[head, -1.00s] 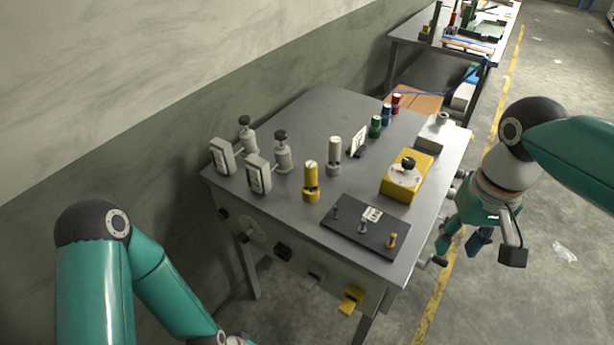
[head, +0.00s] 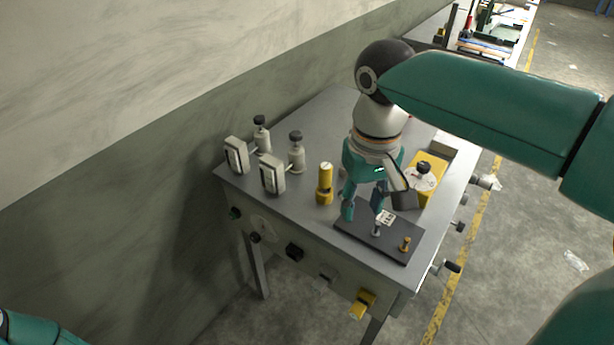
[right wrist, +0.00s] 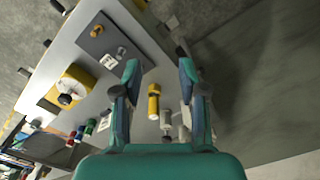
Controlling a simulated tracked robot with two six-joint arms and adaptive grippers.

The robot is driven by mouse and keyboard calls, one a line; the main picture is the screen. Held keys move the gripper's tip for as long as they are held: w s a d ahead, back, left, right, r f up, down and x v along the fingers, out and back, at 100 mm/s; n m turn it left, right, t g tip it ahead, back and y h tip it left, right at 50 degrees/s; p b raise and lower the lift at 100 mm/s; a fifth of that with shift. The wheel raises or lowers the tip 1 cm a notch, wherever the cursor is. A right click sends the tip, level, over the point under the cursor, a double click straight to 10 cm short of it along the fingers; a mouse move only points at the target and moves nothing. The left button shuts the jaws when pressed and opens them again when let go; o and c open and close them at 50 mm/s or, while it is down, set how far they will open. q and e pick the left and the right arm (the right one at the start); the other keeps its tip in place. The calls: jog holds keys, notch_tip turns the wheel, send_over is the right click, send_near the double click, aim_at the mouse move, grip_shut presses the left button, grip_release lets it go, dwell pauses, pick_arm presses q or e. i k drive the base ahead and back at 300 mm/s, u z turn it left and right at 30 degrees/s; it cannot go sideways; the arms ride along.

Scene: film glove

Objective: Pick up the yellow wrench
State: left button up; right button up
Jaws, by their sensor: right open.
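I see no clear wrench shape. The nearest match is a yellow upright cylinder (head: 325,184) with a notched body near the front edge of the grey table (head: 322,125). My right gripper (head: 362,205) is open and empty. It points down just right of this cylinder, over the back edge of the black plate (head: 365,236). In the right wrist view the yellow cylinder (right wrist: 153,103) appears between the two fingers of my right gripper (right wrist: 160,72), with no visible contact. My left gripper is out of view.
A yellow dial box (head: 427,170) stands behind and right of the gripper. Two grey gauges (head: 272,174) and grey knobbed posts (head: 297,152) stand to the left. Pegs rise from the black plate. A yellow fitting (head: 362,303) sticks out from the table's front.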

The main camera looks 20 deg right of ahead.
aim_at(325, 170)
jog(key=u, duration=0.15)
jog(key=i, duration=0.9)
jog(key=z, duration=0.45)
